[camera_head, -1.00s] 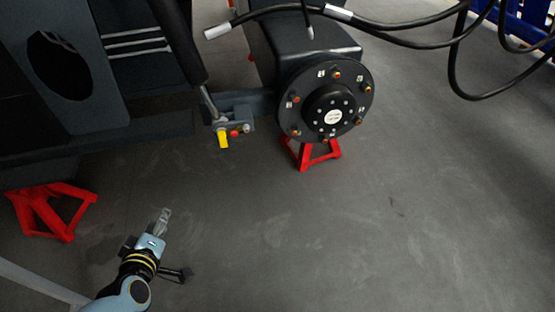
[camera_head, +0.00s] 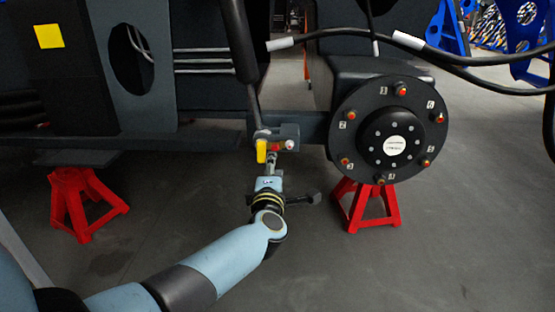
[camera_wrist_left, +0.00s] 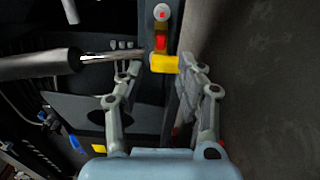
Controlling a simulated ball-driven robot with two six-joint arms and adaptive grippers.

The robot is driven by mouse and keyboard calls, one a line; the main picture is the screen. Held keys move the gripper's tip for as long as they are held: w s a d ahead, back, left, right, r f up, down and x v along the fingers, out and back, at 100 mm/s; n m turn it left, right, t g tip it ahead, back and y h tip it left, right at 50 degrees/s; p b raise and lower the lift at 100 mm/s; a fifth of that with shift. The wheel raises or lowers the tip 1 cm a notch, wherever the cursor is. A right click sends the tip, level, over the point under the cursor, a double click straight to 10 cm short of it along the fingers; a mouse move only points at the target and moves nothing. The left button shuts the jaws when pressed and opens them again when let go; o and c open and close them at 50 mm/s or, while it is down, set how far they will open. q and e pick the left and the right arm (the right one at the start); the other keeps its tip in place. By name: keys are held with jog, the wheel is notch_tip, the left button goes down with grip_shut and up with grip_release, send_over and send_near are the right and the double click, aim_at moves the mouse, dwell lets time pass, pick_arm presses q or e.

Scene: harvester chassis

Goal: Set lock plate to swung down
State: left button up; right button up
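The yellow lock plate (camera_head: 262,151) hangs downward at the end of the dark bracket below the cylinder rod in the head view. In the left wrist view the yellow lock plate (camera_wrist_left: 164,63) lies just ahead of the fingers, nearer the right-hand finger. My left gripper (camera_head: 271,160) is right beside and slightly below the plate in the head view. In the left wrist view my left gripper (camera_wrist_left: 160,70) has its fingers spread, with nothing clamped between them. Whether the right-hand finger touches the plate I cannot tell. My right gripper is not in view.
The cylinder rod (camera_head: 255,108) comes down from above. The round wheel hub (camera_head: 388,130) is to the right. Red stands (camera_head: 366,205) support the chassis. The floor at lower right is clear.

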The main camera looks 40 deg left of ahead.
aim_at(275, 149)
pick_arm(q)
jog(key=x, duration=0.2)
jog(key=b+x, duration=0.1)
jog(key=x, duration=0.1)
jog(key=shift+f, duration=0.3)
jog(key=b+x, duration=0.1)
jog(key=x, duration=0.1)
jog(key=shift+w+a, duration=0.25)
jog(key=shift+w, duration=0.05)
jog(key=shift+r+x, duration=0.2)
jog(key=shift+x, duration=0.7)
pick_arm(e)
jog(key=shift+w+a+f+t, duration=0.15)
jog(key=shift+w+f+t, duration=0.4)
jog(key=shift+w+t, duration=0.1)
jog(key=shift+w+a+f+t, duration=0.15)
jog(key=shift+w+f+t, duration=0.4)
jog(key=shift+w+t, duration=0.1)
pick_arm(q)
grip_shut()
